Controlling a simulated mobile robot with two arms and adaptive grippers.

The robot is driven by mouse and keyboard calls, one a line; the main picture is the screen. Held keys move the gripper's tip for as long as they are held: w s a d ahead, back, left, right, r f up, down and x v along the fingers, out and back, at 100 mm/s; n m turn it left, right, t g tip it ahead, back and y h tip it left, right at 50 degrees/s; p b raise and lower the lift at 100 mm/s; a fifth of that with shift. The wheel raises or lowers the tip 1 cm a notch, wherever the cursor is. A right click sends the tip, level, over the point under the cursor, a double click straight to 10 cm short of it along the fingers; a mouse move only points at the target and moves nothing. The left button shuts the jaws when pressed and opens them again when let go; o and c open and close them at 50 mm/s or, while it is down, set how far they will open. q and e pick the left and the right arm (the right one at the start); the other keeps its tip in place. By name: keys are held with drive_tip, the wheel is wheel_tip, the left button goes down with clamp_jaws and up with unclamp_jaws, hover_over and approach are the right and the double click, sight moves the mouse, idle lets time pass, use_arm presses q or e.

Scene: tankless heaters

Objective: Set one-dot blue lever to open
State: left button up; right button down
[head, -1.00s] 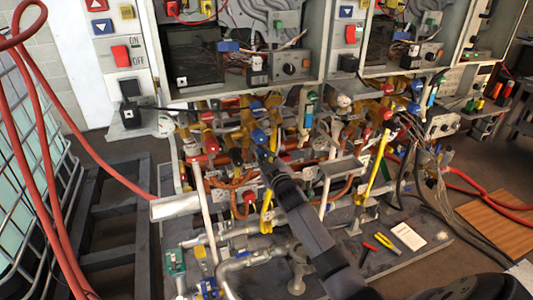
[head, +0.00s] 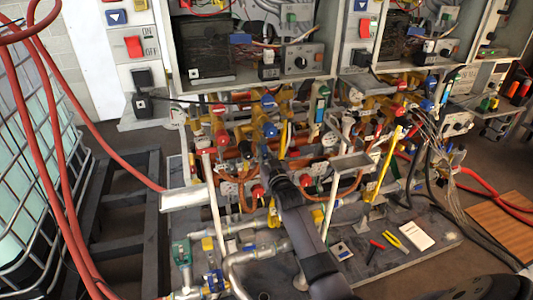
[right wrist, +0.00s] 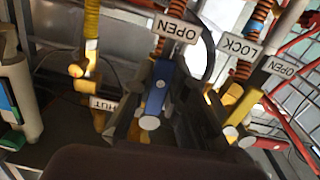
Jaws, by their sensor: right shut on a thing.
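The blue lever (right wrist: 157,92) is in the middle of the right wrist view. It has a pale round end and a small light mark on its face. An OPEN label (right wrist: 177,28) hangs just above it, and a partly hidden label ending in "HUT" (right wrist: 104,102) is to its left. My right gripper (right wrist: 163,108) is shut on the blue lever, with a dark finger on each side. In the head view the blue lever (head: 270,130) shows at the tip of my right gripper (head: 268,147), among the pipes below the left heater. My left gripper is not in view.
A yellow lever (right wrist: 243,104) stands close to the right of the gripper, near a LOCK label (right wrist: 240,46) and another OPEN label (right wrist: 281,67). Crowded pipes and valves surround the gripper. Pliers (head: 391,240) and a white card (head: 416,236) lie on the base plate.

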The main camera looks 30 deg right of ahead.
drive_tip(key=shift+a+f, duration=0.1)
drive_tip(key=shift+f, duration=0.05)
idle(0.3)
drive_tip(key=c, duration=1.6)
unclamp_jaws()
drive_tip(key=shift+o, duration=0.2)
drive_tip(key=v, duration=1.2)
